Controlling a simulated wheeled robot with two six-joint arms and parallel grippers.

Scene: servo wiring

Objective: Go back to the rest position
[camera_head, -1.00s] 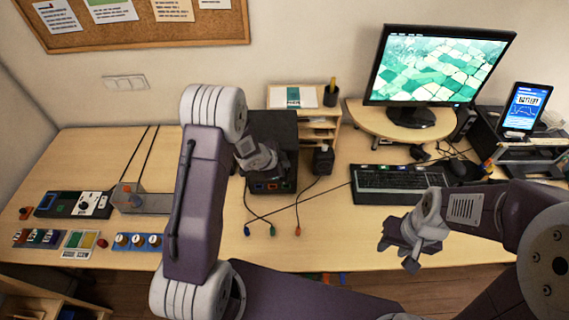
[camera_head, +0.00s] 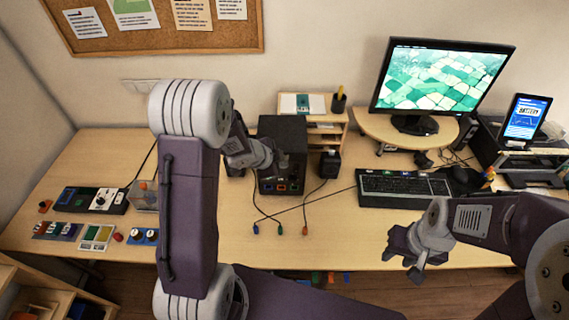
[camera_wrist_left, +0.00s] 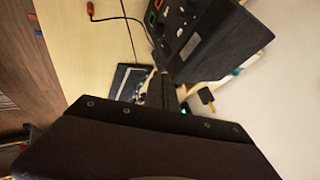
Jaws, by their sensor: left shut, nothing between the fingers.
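My left gripper (camera_head: 277,157) is in front of the black box (camera_head: 281,135) with coloured ports. It is shut and empty. In the left wrist view the gripper (camera_wrist_left: 163,92) is dark, and the black box (camera_wrist_left: 205,35) shows tilted beyond it. Whether it touches the box I cannot tell. My right gripper (camera_head: 404,264) hangs near the front edge of the table, its fingers apart with nothing between them. Cables with blue, green and orange plugs (camera_head: 280,231) lie loose on the table in front of the box.
The table (camera_head: 330,250) also bears a keyboard (camera_head: 405,188), a monitor (camera_head: 440,75) and a small black block (camera_head: 329,164) beside the box. Panels, a switch unit (camera_head: 92,200) and coloured parts stand at the left, partly hidden by my left arm. The table's front middle is mostly clear.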

